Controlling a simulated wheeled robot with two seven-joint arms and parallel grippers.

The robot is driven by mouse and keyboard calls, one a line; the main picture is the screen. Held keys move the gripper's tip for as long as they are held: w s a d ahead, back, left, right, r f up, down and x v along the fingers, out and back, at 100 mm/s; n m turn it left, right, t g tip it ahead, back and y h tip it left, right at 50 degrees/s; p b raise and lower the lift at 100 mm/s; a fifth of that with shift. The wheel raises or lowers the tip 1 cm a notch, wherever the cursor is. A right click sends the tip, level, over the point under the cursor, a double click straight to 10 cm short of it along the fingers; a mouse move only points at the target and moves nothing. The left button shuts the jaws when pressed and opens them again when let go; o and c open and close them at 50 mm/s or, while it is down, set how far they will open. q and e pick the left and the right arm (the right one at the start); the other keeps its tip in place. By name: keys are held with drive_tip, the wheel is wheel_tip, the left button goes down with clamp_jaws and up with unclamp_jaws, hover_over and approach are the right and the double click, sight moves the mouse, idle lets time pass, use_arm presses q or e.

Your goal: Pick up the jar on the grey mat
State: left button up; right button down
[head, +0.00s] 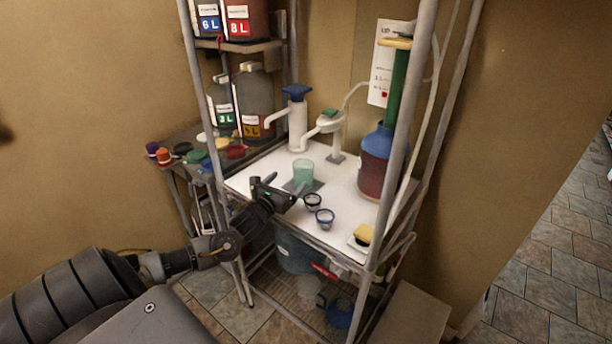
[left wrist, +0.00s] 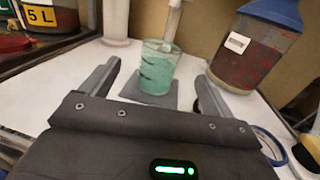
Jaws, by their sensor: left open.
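The jar (head: 303,173) is a clear green-tinted cup standing upright on the grey mat (head: 317,186) on the white shelf. In the left wrist view the jar (left wrist: 158,66) stands on the grey mat (left wrist: 150,97), ahead of my fingers and between their lines. My left gripper (head: 283,190) is open and empty, just in front of the jar and to its left in the head view. In the left wrist view the two fingers of the left gripper (left wrist: 155,80) are spread wide, and I see no contact with the jar. My right gripper is not in view.
A big red-filled bottle with a blue top (head: 375,160) stands at right, and a white pump dispenser (head: 297,118) behind. Metal rack posts (head: 392,130) frame the shelf.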

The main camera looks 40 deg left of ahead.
sight(297, 170)
use_arm(q)
drive_tip(key=w, duration=0.4)
drive_tip(key=shift+a+r+p, duration=0.1)
drive_tip(key=shift+a+p, duration=0.25)
drive_tip(key=shift+p, duration=0.05)
drive_tip(key=shift+w, duration=0.35)
drive_tip(key=shift+w+a+r+p, duration=0.1)
drive_tip(key=shift+w+r+p, duration=0.2)
drive_tip(key=shift+p, duration=0.1)
drive_tip(key=w, duration=0.2)
drive_tip(key=w+p, duration=0.1)
drive_tip(key=shift+w+a, duration=0.2)
drive_tip(key=shift+w, duration=0.15)
drive_tip(key=shift+w+f+p, duration=0.1)
drive_tip(key=shift+w+p, duration=0.2)
drive_tip(key=shift+w, duration=0.15)
drive_tip(key=shift+s, duration=0.1)
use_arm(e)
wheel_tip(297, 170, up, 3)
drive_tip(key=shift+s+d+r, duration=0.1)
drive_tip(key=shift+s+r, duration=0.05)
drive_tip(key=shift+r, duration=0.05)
